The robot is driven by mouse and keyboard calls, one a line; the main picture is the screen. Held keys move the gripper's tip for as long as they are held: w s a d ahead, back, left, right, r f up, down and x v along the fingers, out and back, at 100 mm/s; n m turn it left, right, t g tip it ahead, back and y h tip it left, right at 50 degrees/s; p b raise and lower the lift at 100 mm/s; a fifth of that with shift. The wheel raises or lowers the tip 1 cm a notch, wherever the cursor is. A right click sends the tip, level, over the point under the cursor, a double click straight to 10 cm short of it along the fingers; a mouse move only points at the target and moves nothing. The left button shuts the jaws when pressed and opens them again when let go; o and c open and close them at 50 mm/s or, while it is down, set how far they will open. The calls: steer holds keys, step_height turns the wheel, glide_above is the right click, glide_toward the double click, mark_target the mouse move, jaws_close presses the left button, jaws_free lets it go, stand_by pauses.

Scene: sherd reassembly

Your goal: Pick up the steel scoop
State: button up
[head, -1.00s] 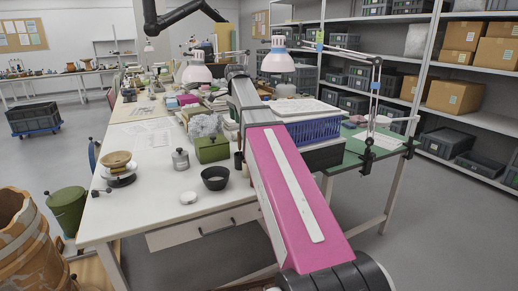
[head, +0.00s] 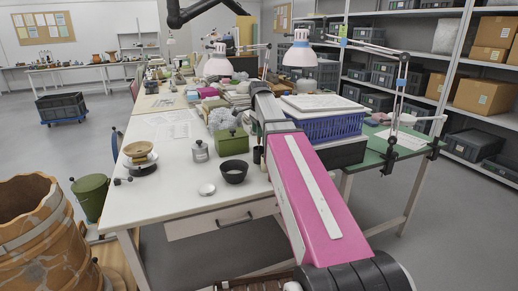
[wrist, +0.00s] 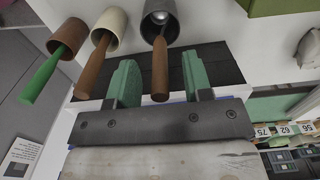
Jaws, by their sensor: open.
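In the wrist view my gripper (wrist: 158,62) is open, with its two green fingers apart and nothing gripped. A wooden-handled tool (wrist: 160,70) leans out of a dark grey cup (wrist: 158,32), and its handle shows between my fingers. A shiny metal end shows inside that cup; this may be the steel scoop, but its shape is mostly hidden. To its left, a beige cup (wrist: 112,25) holds another brown handle (wrist: 92,68), and a brown cup (wrist: 68,36) holds a green handle (wrist: 42,76). In the head view my arm hides the gripper.
The white table (head: 165,200) carries a black bowl (head: 234,171), a grey canister (head: 200,150), an olive box (head: 231,140) and a turntable with a pot (head: 141,156). A blue crate (head: 325,127) stands right of my arm. A large cracked brown vessel (head: 40,230) stands at left.

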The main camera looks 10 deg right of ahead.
steer(key=shift+f, duration=0.75)
jaws_close()
steer(key=shift+r, duration=0.1)
step_height(320, 180, up, 10)
steer(key=shift+f, duration=0.1)
